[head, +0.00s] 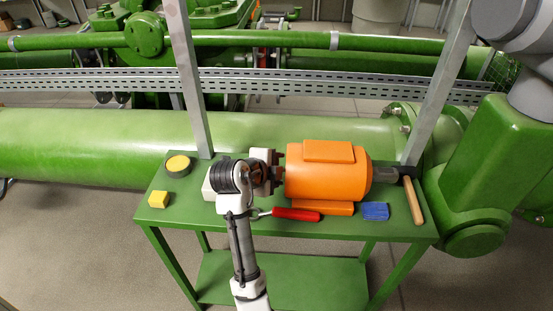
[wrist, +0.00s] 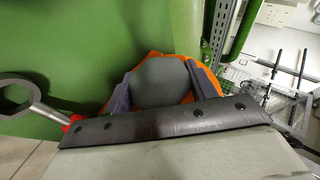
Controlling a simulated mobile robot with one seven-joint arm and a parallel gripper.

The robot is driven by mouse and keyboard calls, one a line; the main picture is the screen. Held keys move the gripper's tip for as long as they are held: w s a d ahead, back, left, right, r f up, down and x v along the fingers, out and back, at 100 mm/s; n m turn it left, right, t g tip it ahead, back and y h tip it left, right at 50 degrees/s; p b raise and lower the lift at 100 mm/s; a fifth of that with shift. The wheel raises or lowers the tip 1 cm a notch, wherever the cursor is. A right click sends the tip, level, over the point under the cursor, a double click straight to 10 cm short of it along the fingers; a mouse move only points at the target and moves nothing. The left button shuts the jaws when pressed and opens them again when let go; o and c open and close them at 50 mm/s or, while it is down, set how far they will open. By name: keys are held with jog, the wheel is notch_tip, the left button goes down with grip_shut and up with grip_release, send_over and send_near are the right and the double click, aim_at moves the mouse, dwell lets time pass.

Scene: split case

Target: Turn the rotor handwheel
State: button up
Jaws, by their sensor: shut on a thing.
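An orange motor (head: 325,180) lies on its side on a green bench (head: 230,228), its left end facing my gripper (head: 266,173). My gripper reaches that end from the left, and the arm hides much of the contact in the head view. In the wrist view a round grey disc (wrist: 160,82), apparently the rotor handwheel, sits between the two dark fingers of my gripper (wrist: 162,84). The fingers close on its sides. Orange casing (wrist: 155,56) shows around and behind the disc. The disc's lower edge is hidden by the gripper body.
A red-handled ring spanner (head: 297,214) lies beside my arm. A blue block (head: 375,211) and a wooden-handled hammer (head: 414,202) lie at the right. Grey posts (head: 190,85) and a green pipe (head: 90,140) are behind.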

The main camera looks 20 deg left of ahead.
jog(key=g+p, duration=0.1)
jog(key=p, duration=0.1)
jog(key=g+p, duration=0.1)
jog(key=g, duration=0.1)
jog(key=n+g+p, duration=0.1)
jog(key=p, duration=0.1)
jog(key=shift+a+r+h+p, duration=0.1)
jog(key=shift+r+h+p, duration=0.25)
jog(key=shift+h, duration=0.05)
jog(key=g, duration=0.1)
jog(key=g+p, duration=0.1)
jog(key=n+g+p, duration=0.1)
jog(key=g, duration=0.1)
jog(key=shift+a+f+h, duration=0.1)
jog(key=shift+f+h, duration=0.2)
jog(key=shift+h, duration=0.1)
jog(key=g+h, duration=0.1)
jog(key=g, duration=0.2)
jog(key=n+g, duration=0.1)
jog(key=g, duration=0.2)
jog(key=shift+h, duration=0.4)
jog(key=shift+n+g+h, duration=0.6)
jog(key=shift+g, duration=1.3)
jog(key=shift+d+f+g+h, duration=0.1)
jog(key=shift+d+g+h, duration=0.15)
jog(key=shift+g+h, duration=0.15)
jog(key=o, duration=1)
